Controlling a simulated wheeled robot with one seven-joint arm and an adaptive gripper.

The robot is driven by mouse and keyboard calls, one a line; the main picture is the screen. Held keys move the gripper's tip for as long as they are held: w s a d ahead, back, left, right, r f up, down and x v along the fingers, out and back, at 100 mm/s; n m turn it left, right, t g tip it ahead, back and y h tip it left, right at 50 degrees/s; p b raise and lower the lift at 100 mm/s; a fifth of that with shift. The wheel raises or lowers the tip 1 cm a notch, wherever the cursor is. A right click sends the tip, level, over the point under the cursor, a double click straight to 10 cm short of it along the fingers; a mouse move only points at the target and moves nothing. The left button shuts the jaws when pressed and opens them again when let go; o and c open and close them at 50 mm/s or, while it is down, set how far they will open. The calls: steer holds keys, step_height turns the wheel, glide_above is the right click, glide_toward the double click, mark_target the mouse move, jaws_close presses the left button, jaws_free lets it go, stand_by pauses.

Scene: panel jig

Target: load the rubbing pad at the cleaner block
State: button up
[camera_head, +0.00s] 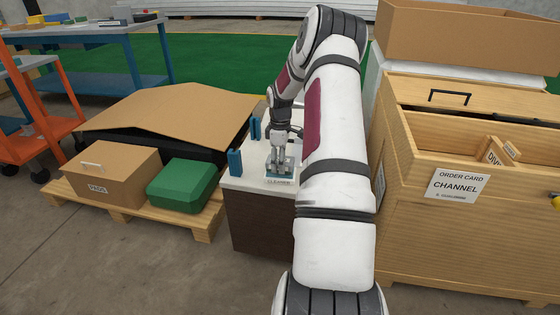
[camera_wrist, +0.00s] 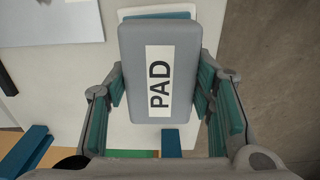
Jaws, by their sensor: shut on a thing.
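The rubbing pad (camera_wrist: 185,50) is a grey rounded block with a white label reading PAD. My gripper (camera_wrist: 161,82) is shut on it in the wrist view, with one finger on each long side. In the head view my gripper (camera_head: 280,158) points down over the cleaner block (camera_head: 279,175), which carries a CLEANER label at its front on the white-topped cabinet. In the wrist view a teal and white edge of the block (camera_wrist: 165,13) shows just past the pad's far end. The pad hides the rest, so I cannot tell whether they touch.
Blue posts (camera_head: 235,162) stand left of the block on the cabinet top (camera_head: 255,184). A cardboard box (camera_head: 110,172) and a green case (camera_head: 185,184) sit on a pallet to the left. A wooden crate (camera_head: 470,215) with an ORDER CARD CHANNEL sign is at right.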

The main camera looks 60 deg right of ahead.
steer(key=shift+f, duration=0.6)
stand_by(2.4)
steer(key=shift+r, duration=0.15)
steer(key=shift+r+p, duration=2.9)
steer(key=shift+r, duration=0.55)
